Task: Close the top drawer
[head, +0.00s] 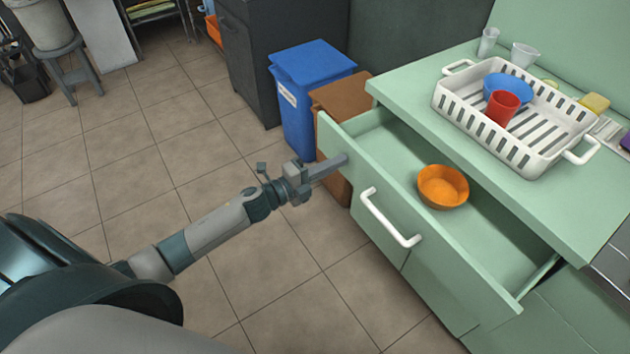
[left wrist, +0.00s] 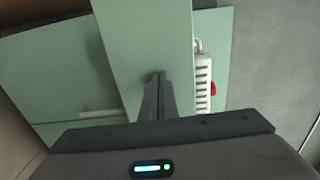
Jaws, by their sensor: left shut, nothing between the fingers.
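The top drawer (head: 345,165) of the light green cabinet is pulled well open in the head view. It has a white bar handle (head: 390,220) on its front and an orange bowl (head: 443,187) inside. My left gripper (head: 343,160) is shut and empty, with its fingertips at the drawer front's left part, left of the handle. In the left wrist view the shut fingers (left wrist: 157,95) overlap the green drawer front (left wrist: 150,40); I cannot tell whether they touch it. The handle (left wrist: 100,113) also shows there. My right gripper is not in view.
On the green counter (head: 410,100) stands a white dish rack (head: 465,110) with a blue bowl (head: 510,88) and a red cup (head: 503,108). A blue bin (head: 300,115) and a brown bin (head: 335,185) stand beside the cabinet. The tiled floor in front is clear.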

